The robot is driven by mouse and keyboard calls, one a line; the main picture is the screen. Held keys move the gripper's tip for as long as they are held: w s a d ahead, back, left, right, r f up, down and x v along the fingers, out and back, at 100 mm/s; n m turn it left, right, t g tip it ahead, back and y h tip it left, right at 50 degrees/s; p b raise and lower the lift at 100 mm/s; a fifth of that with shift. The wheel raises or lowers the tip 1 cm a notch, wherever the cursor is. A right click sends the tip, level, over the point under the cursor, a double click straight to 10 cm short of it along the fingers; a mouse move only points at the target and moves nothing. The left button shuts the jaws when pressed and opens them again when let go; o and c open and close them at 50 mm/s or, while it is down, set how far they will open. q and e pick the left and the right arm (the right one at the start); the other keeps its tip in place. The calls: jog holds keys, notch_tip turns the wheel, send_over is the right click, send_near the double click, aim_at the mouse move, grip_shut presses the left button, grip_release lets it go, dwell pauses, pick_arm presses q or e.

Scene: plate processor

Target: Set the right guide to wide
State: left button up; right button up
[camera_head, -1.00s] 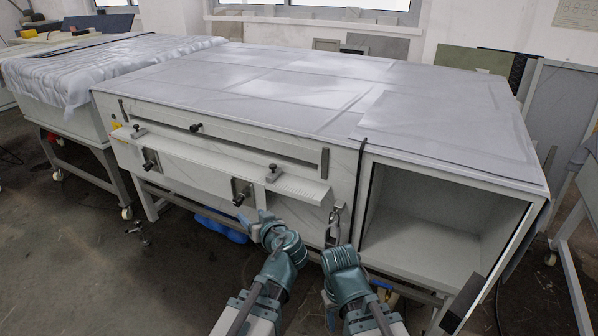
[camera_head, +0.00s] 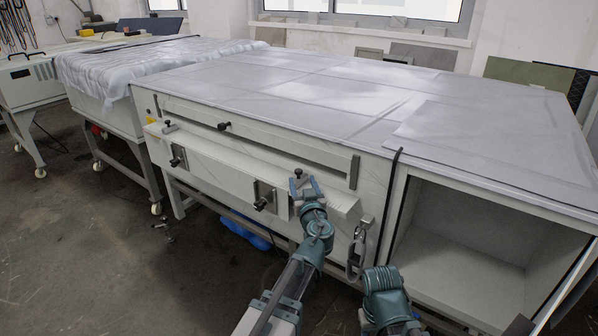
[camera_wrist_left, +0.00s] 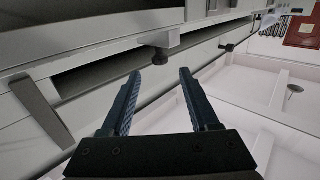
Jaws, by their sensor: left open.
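The right guide (camera_head: 297,173) is a small grey block with a dark knob, on the right part of the white ledge (camera_head: 240,168) along the machine's front. My left gripper (camera_head: 305,187) is open, its two fingertips just in front of that guide. In the left wrist view, the guide's dark knob (camera_wrist_left: 160,57) lies centred between the open fingers (camera_wrist_left: 160,75), a little beyond their tips. It does not look gripped. The left guide (camera_head: 168,126) sits at the ledge's other end. My right arm is low at the right; its fingers cannot be made out.
Dark clamp knobs (camera_head: 263,202) stick out below the ledge. A slot with a black knob (camera_head: 224,125) runs above it. A metal loop (camera_head: 355,254) hangs at the front, close to my right arm. An open compartment (camera_head: 460,245) is at the right.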

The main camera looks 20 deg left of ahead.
aim_at(299, 173)
pick_arm(q)
jog(key=x, duration=0.7)
jog(key=shift+a, duration=0.1)
grip_shut()
dwell(1.3)
